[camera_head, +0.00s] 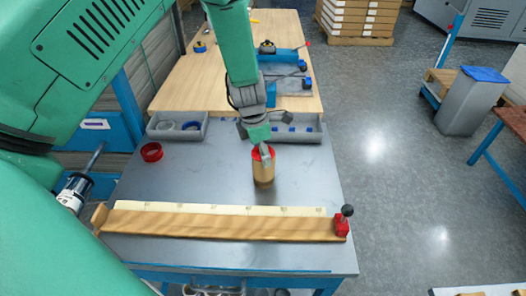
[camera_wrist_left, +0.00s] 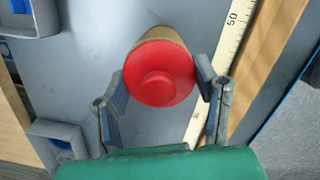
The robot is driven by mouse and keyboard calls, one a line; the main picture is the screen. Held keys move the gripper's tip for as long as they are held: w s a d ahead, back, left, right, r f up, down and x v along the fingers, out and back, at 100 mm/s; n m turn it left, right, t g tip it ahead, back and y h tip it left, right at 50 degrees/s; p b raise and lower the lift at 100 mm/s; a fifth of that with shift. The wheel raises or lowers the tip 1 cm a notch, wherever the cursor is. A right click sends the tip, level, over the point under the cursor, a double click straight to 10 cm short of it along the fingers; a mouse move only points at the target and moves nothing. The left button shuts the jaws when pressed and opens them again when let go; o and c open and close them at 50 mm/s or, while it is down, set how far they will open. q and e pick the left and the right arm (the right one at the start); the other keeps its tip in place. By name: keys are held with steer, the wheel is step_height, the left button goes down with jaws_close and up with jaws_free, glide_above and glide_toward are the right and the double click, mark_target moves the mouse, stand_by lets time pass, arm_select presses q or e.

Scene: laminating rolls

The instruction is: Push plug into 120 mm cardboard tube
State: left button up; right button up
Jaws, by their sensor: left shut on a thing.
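The cardboard tube (camera_head: 263,172) stands upright on the grey table top, in front of the bins. The plug also shows in the head view (camera_head: 256,154), partly hidden by my fingers. I cannot tell how deep it sits in the tube. My left gripper (camera_wrist_left: 163,82) is above the tube, with a finger on each side of the plug, shut on it. In the head view the left gripper (camera_head: 263,150) points down at the tube. My right gripper is not in view.
A wooden board with a measuring scale (camera_head: 220,211) and a red stop (camera_head: 342,226) lies along the front. A red ring-like piece (camera_head: 151,152) is at the left. Grey bins (camera_head: 177,126) line the back edge. Table space beside the tube is clear.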

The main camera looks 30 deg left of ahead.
mark_target(256, 153)
arm_select(q)
steer(key=o, duration=1.2)
steer(key=shift+a+f, duration=0.1)
steer(key=shift+f, duration=0.05)
steer(key=shift+w+a, duration=0.1)
steer(key=shift+w, duration=0.05)
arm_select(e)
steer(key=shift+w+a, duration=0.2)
arm_select(q)
steer(key=shift+a+r, duration=0.1)
steer(key=shift+r, duration=0.1)
steer(key=r, duration=0.3)
steer(key=s+r, duration=0.1)
steer(key=r, duration=0.3)
steer(key=a+r, duration=0.1)
steer(key=r, duration=0.3)
steer(key=shift+s+r, duration=0.1)
steer(key=shift+s, duration=0.05)
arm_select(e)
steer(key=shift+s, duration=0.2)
